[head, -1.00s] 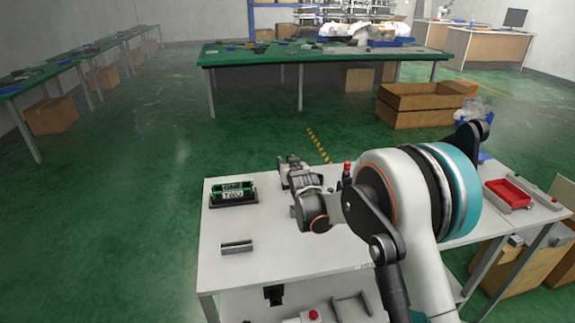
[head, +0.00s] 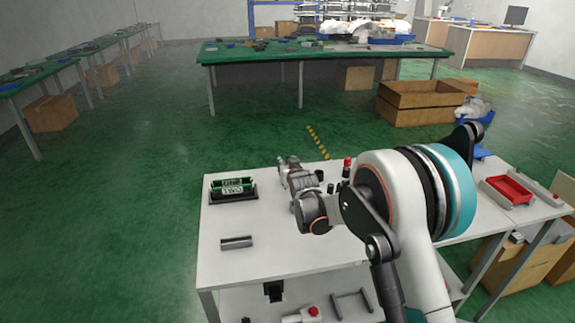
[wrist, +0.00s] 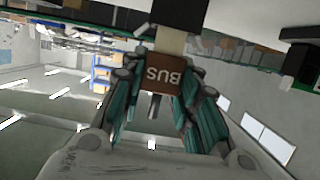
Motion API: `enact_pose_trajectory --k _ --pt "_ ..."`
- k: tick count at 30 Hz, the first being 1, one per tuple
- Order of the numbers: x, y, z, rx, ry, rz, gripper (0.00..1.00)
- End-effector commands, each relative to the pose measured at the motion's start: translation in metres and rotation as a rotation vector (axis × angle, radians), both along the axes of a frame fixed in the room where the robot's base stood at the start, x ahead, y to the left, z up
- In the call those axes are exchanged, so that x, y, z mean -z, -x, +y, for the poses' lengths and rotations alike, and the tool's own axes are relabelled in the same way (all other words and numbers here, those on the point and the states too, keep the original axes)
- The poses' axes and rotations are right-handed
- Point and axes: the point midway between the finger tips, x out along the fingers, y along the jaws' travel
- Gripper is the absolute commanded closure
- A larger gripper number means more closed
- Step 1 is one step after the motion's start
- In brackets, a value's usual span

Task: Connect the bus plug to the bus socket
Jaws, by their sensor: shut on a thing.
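The bus plug (wrist: 163,75) is a brown block marked BUS, upside down in the wrist view. My gripper (wrist: 160,88) is shut on it, with a teal finger on each side. A pale beige piece (wrist: 170,40) shows just beyond the block; I cannot tell whether it is part of the plug. In the head view my gripper (head: 287,168) is over the far part of the white table, and the plug cannot be made out. I cannot identify the bus socket for sure in either view.
On the white table (head: 270,255) stand a black holder with green boards (head: 232,190), a grey bar (head: 236,243) and a red-topped post (head: 347,163) right of my gripper. A red tray (head: 508,188) lies at the right. The table's left front is mostly clear.

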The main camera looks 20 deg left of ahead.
Motion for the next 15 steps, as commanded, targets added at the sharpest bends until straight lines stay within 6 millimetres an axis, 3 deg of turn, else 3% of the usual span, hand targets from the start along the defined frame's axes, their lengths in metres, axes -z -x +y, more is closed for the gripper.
enact_pose_trajectory --k 15 --pt "-0.012 0.000 0.000 0.000 0.000 0.000 0.90"
